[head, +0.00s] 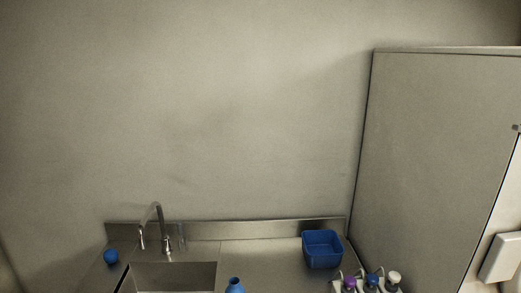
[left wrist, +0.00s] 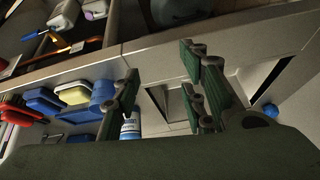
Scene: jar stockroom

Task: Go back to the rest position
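Neither gripper shows in the head view. In the left wrist view my left gripper (left wrist: 158,78) is open, its two dark green fingers spread apart with nothing held between them. A white and blue bottle (left wrist: 130,126) shows beyond the left finger, partly hidden by it. My right gripper is not in view in either picture.
The head view shows a metal counter with a sink (head: 172,277), a faucet (head: 155,222), a blue round object (head: 111,256), a blue bottle (head: 235,286), a blue bin (head: 322,249) and several capped bottles. A tall grey panel (head: 430,150) stands right.

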